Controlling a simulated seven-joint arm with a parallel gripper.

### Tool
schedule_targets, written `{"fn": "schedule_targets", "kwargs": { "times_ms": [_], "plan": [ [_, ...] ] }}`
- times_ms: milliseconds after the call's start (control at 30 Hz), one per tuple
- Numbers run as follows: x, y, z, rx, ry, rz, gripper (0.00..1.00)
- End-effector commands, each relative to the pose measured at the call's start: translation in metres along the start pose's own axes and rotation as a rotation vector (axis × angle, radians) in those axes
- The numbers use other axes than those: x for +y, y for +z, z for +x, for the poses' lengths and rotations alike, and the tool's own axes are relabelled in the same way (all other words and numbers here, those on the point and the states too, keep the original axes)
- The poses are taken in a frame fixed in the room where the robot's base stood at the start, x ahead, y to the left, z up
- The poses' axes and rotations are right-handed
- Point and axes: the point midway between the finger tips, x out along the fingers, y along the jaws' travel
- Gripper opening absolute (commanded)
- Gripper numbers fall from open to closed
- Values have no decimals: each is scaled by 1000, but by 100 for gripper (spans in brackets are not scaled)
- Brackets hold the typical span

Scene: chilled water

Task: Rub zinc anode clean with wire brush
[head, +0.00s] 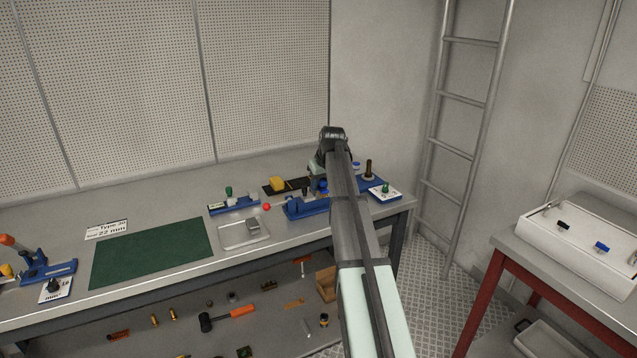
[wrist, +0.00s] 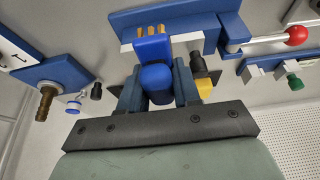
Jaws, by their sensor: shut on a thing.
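In the wrist view my gripper (wrist: 157,92) is shut on a blue-handled tool (wrist: 154,80). Brass-coloured tufts (wrist: 150,32) show at its far end, so it looks like the wire brush. A pale grey bar (wrist: 190,45), possibly the zinc anode, lies along a blue holder (wrist: 170,20) just by the tufts. I cannot tell whether the tufts touch the bar. In the head view the holder (head: 305,208) stands near the bench's right end. My gripper is mostly hidden behind my arm there, with a bit of blue (head: 322,187) showing below it.
A red ball knob (wrist: 295,35) sticks out beside the holder. A metal tray (head: 232,240) and green mat (head: 150,252) lie left; the mat is bare.

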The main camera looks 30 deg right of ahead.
Motion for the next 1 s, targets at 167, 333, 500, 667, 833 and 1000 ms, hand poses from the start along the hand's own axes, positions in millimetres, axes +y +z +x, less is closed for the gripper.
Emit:
{"fn": "schedule_targets", "kwargs": {
  "times_ms": [167,333,500,667,833,1000],
  "plan": [
    [0,0,0,-2,0,0,8],
    [0,0,-1,-2,0,0,8],
    [0,-2,0,-2,0,0,8],
    [0,-10,3,-2,0,-1,8],
    [0,-21,9,-2,0,-1,8],
    [0,-29,13,-2,0,0,8]
  ]
}}
